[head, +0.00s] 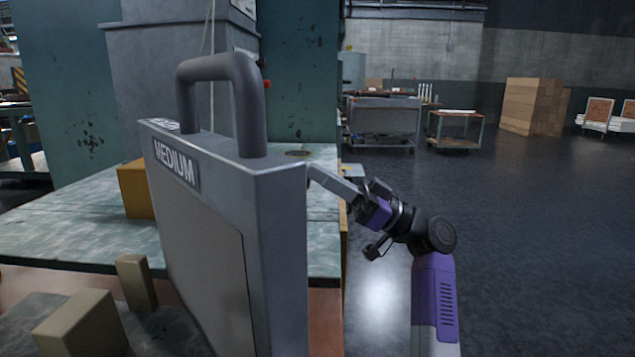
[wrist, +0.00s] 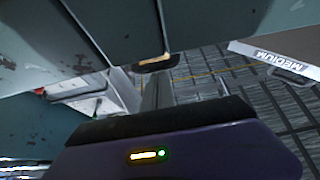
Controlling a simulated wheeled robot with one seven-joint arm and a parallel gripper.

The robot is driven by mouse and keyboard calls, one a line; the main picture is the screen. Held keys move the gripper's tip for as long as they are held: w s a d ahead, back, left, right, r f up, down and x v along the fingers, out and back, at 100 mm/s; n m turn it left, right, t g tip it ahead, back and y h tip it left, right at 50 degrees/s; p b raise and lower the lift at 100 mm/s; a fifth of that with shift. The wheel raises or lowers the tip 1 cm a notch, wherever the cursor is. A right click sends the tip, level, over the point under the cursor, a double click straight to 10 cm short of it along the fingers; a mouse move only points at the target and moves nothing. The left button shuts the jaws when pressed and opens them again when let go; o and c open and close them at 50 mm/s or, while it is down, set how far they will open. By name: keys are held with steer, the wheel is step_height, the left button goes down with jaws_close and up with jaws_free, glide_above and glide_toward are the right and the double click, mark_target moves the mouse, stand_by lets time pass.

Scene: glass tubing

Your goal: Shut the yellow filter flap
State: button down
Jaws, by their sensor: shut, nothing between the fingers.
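A large grey panel marked MEDIUM (head: 275,215) with a thick dark handle stands upright in the foreground. It also shows at the right of the wrist view (wrist: 265,50). A yellow-ochre piece (head: 135,190) shows behind its left side, mostly hidden; I cannot tell whether it is the filter flap. My gripper (head: 318,178) is shut and empty. Its grey fingers reach left to the panel's right edge, where the tip is partly hidden; contact cannot be told. It also shows in the wrist view (wrist: 155,75).
A worn green bench top (head: 60,235) lies behind the panel, with tan blocks (head: 80,325) at the lower left. A tall green machine column (head: 300,70) rises behind. The dark floor (head: 550,230) at right is clear, with carts (head: 455,130) and cartons (head: 533,105) far off.

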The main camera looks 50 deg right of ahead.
steer(key=shift+s+f+b, duration=0.1)
steer(key=shift+f+b, duration=0.35)
steer(key=shift+f, duration=0.2)
